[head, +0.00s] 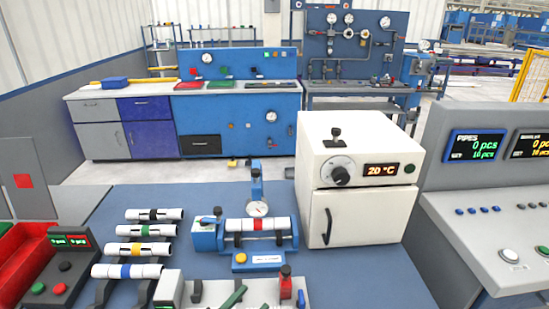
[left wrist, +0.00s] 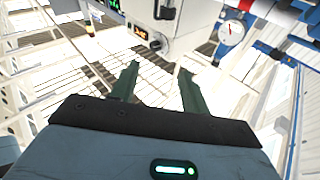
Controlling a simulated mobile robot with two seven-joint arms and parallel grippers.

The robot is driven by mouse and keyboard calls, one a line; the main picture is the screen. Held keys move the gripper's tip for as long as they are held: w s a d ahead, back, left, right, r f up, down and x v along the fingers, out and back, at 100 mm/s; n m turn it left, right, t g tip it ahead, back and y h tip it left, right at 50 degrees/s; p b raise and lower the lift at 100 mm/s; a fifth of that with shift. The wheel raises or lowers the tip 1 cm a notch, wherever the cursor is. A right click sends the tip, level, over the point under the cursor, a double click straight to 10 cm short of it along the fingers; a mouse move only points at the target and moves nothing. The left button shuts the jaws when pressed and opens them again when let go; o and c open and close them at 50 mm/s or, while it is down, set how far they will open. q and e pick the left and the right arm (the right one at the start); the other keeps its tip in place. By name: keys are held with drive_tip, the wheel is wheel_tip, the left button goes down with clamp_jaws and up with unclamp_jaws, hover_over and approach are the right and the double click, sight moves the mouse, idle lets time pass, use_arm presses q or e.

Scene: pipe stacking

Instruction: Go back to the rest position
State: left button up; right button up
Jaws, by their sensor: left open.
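My left gripper (left wrist: 158,67) shows two dark green fingers spread apart in the left wrist view, with nothing between them. In the head view a green finger of my left gripper (head: 238,294) shows at the bottom edge, in front of the test fixture; the rest is cut off. My right gripper is not in view. A white pipe with a red band (head: 257,225) lies in the blue test fixture (head: 208,238), below a round gauge (head: 257,208). White pipes with black (head: 153,214), green (head: 145,231), yellow (head: 137,249) and blue (head: 127,271) bands lie on a rack at the left.
A white oven (head: 357,180) with its door closed and a "20 °C" display stands right of the fixture. A grey console (head: 490,190) with screens is at the far right. A red bin (head: 22,262) and button box are at left. Bare blue table shows between rack and fixture.

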use_arm(q)
drive_tip(key=s+a+f+n+g+y, duration=0.3)
drive_tip(key=s+a+f+y, duration=0.2)
drive_tip(key=s+f, duration=0.5)
drive_tip(key=s+a+f+n+g+y, duration=0.3)
drive_tip(key=s+a+f+y, duration=0.3)
drive_tip(key=s+a+f, duration=0.3)
drive_tip(key=shift+s+a+f+n, duration=0.4)
drive_tip(key=shift+a+f+n, duration=0.15)
drive_tip(key=shift+n, duration=0.05)
